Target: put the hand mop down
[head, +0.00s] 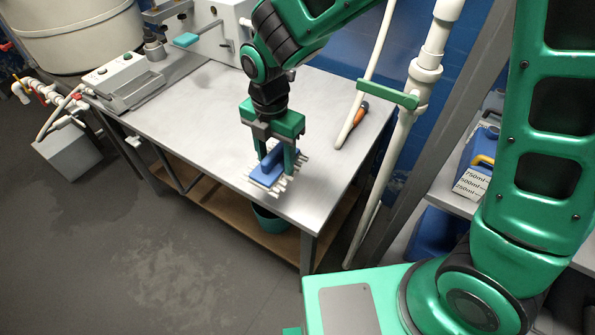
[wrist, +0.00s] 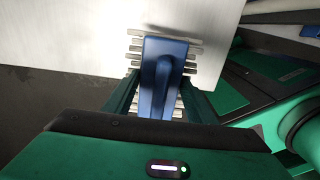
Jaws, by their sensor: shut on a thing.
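The hand mop has a blue back (head: 265,174) with rows of pale strands showing along its edges. In the wrist view the blue mop (wrist: 160,75) lies lengthwise between my fingers, with its pale strands on both sides. My gripper (head: 276,165) points down and is shut on the hand mop, one finger on each side. The mop is at the front right part of the grey metal table (head: 200,130), close to the front edge. I cannot tell whether its strands touch the tabletop.
A grey device (head: 124,80) stands at the left. A teal bucket (head: 269,219) is below. The table's middle is clear.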

